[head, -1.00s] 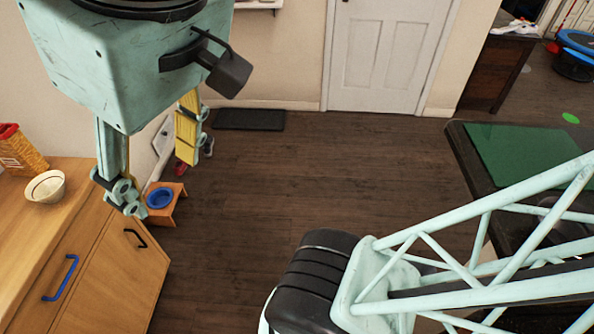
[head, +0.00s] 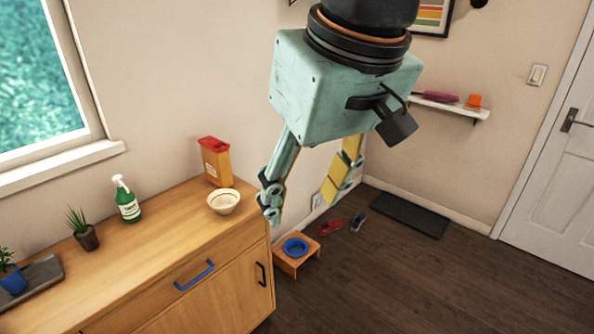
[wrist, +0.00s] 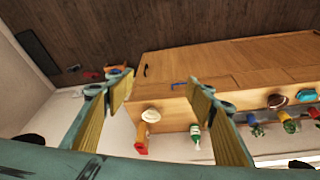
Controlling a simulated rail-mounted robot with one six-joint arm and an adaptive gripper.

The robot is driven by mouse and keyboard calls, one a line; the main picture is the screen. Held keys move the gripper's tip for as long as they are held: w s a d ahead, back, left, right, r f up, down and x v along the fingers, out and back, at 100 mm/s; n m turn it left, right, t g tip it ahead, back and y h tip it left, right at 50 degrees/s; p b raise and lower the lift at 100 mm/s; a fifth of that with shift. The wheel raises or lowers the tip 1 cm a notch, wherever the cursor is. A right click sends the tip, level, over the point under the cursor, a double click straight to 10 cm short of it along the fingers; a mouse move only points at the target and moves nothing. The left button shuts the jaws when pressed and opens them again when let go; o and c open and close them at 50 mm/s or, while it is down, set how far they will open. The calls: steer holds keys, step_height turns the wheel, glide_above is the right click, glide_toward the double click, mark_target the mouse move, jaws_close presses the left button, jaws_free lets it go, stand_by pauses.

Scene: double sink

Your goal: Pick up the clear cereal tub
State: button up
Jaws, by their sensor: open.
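The cereal tub (head: 217,164) stands upright on the wooden sideboard against the wall, filled orange-yellow, with a red lid. My gripper (head: 301,204) is open and empty. In the head view it hangs right of the tub, past the sideboard's right end, apart from the tub. The wrist view shows both fingers (wrist: 160,92) spread wide with nothing between them.
A cream bowl (head: 224,202) sits just in front of the tub. A small stand with a blue bowl (head: 295,247) is on the floor.

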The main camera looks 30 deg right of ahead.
steer(key=w+r+n, duration=0.1)
steer(key=w+r, duration=0.1)
steer(key=w, duration=0.7)
steer(key=w+r, duration=0.2)
steer(key=w, duration=0.7)
steer(key=n+y+p, duration=0.1)
steer(key=n+p, duration=0.1)
glide_above(216, 144)
steer(key=s, duration=1.6)
step_height(216, 144, down, 11)
steer(key=shift+n, duration=0.3)
steer(key=w+f, duration=1.4)
steer(key=w, duration=0.1)
steer(key=shift+w+d+f, duration=0.15)
steer(key=shift+f, duration=0.15)
steer(key=shift+w+f, duration=0.35)
steer(key=shift+f, duration=0.05)
steer(key=shift+f, duration=0.1)
steer(key=shift+a+b+x, duration=0.2)
steer(key=shift+b+x, duration=0.25)
steer(key=shift+x, duration=3.8)
steer(key=shift+w, duration=0.1)
steer(key=shift+b+x, duration=0.45)
steer(key=shift+x, duration=2.05)
